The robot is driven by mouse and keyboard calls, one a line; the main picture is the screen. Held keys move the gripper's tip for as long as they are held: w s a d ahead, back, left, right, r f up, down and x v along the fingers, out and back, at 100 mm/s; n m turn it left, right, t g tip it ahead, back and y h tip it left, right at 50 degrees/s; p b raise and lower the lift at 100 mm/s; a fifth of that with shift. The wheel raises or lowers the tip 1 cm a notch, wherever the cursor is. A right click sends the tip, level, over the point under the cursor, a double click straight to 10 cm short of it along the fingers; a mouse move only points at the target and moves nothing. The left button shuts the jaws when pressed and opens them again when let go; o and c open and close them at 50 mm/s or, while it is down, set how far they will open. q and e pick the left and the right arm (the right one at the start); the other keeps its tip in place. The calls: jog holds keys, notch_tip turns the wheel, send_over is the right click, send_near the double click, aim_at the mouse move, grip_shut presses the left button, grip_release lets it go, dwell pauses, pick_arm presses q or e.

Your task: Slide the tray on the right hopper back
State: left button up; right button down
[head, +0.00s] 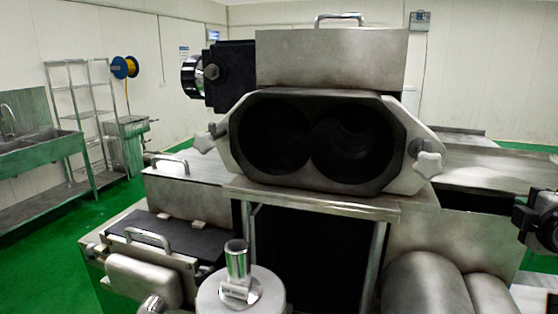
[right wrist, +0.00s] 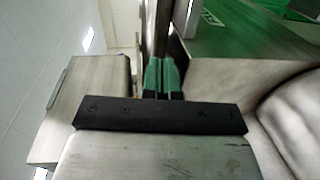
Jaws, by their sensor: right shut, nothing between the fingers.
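The right hopper's tray (head: 495,167) is a flat grey metal plate at the right of the machine in the head view. A dark strip shows below its near edge, and its right end runs out of frame. My right gripper (head: 524,218) is at the right edge of the head view, in front of and slightly below the tray. In the right wrist view the right gripper's fingers (right wrist: 160,66) are together with nothing between them. I cannot tell whether they touch the tray. My left gripper is not in view.
The machine's double-bore housing (head: 315,140) stands in the centre, with star knobs at both sides. Rounded metal cylinders (head: 425,285) are below right. The left tray (head: 190,170) has a handle. A sink (head: 40,150) and rack stand at the left wall.

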jog(key=shift+r+b+x, duration=0.1)
jog(key=shift+b+x, duration=0.25)
jog(key=shift+x, duration=0.7)
jog(key=shift+r+b+x, duration=0.15)
jog(key=shift+b+x, duration=0.2)
jog(key=shift+x, duration=0.7)
jog(key=shift+r, duration=0.1)
send_near(509, 192)
jog(key=s, duration=0.2)
jog(key=s+a+f, duration=0.1)
jog(key=shift+p, duration=0.35)
jog(key=shift+f, duration=0.1)
